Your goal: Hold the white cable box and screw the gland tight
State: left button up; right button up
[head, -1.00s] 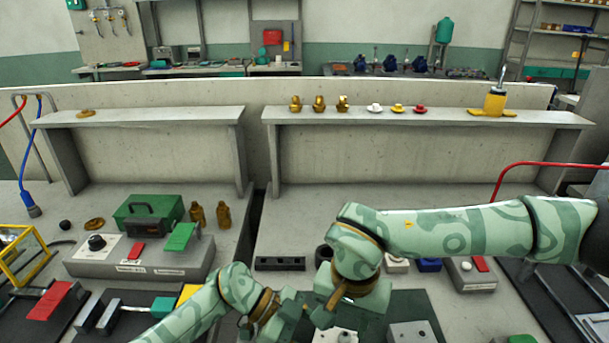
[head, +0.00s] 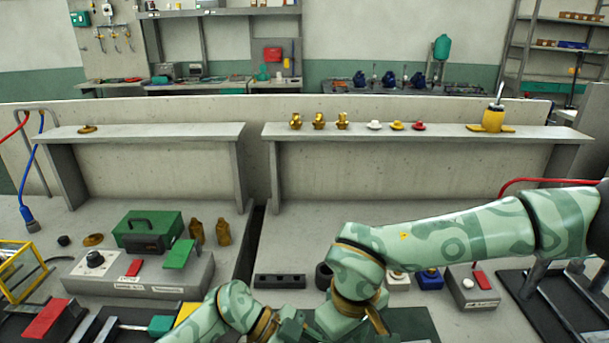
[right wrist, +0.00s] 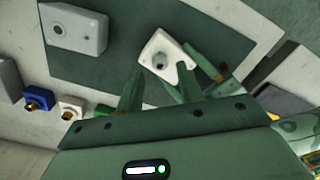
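A white box (right wrist: 156,50) with a dark round opening or fitting on top, apparently the cable box, lies on the dark green mat (right wrist: 212,22) in the right wrist view. My right gripper (right wrist: 158,76) is open, its two green fingers apart and pointing at the box's near side; I cannot tell whether they touch it. Green finger-like parts (right wrist: 203,62), apparently of my left gripper, are close to the box's right side; their grip is unclear. In the head view both gripper tips are hidden or cut off at the bottom, and this box is out of view. No gland is clearly seen in a gripper.
A grey box (right wrist: 75,27) is on the mat's edge. A blue box (head: 430,279) and another white box (head: 397,281) with fittings stand behind my right arm. A black block with holes (head: 280,281) is left of them. The shelf (head: 450,133) holds brass and coloured glands.

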jog(key=shift+f, duration=0.1)
jog(key=shift+f, duration=1.55)
jog(key=c, duration=0.8)
